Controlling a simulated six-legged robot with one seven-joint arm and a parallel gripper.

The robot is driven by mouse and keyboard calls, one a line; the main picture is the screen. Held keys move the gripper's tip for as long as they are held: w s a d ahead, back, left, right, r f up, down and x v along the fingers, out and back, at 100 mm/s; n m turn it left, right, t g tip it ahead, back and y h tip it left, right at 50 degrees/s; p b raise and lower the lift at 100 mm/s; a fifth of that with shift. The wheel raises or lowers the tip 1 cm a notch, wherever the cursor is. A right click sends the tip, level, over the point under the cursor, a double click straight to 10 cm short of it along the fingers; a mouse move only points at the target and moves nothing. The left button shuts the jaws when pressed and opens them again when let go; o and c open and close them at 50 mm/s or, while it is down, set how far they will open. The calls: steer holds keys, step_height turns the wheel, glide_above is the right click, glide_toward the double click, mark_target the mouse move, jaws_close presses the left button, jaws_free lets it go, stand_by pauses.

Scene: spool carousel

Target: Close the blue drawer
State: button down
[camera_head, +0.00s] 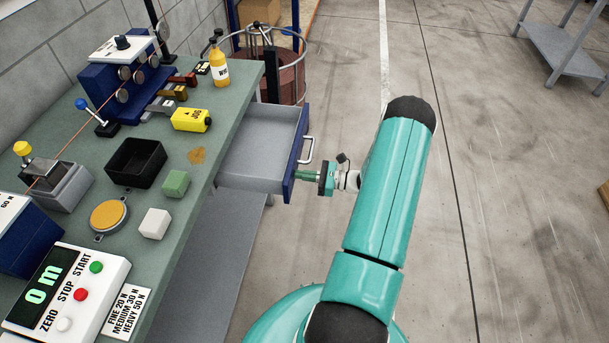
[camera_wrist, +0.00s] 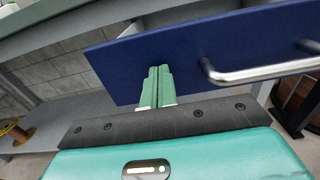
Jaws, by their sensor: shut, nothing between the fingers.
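The blue drawer is pulled out of the green-topped bench, its grey inside (camera_head: 262,148) empty. Its blue front (camera_head: 294,160) carries a silver bar handle (camera_head: 308,150). In the wrist view the blue front (camera_wrist: 205,55) spans the middle, with the handle (camera_wrist: 262,72) at the right. My gripper (camera_head: 298,175) is at the front's near end, below the handle in the head view and left of it in the wrist view. Its green fingers (camera_wrist: 157,75) are shut with nothing between them. Their tips are at the blue face; whether they touch it I cannot tell.
The bench top (camera_head: 190,215) holds a black tray (camera_head: 136,162), a yellow JOG box (camera_head: 191,120), a yellow bottle (camera_head: 219,68), a green block (camera_head: 176,183) and a white block (camera_head: 154,223). A round wire cage (camera_head: 285,65) stands behind the drawer.

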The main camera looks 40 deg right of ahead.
mark_target(235, 172)
steer(key=x, duration=2.2)
steer(key=shift+w, duration=0.1)
steer(key=shift+w+a+r, duration=0.2)
steer(key=shift+w+a, duration=0.25)
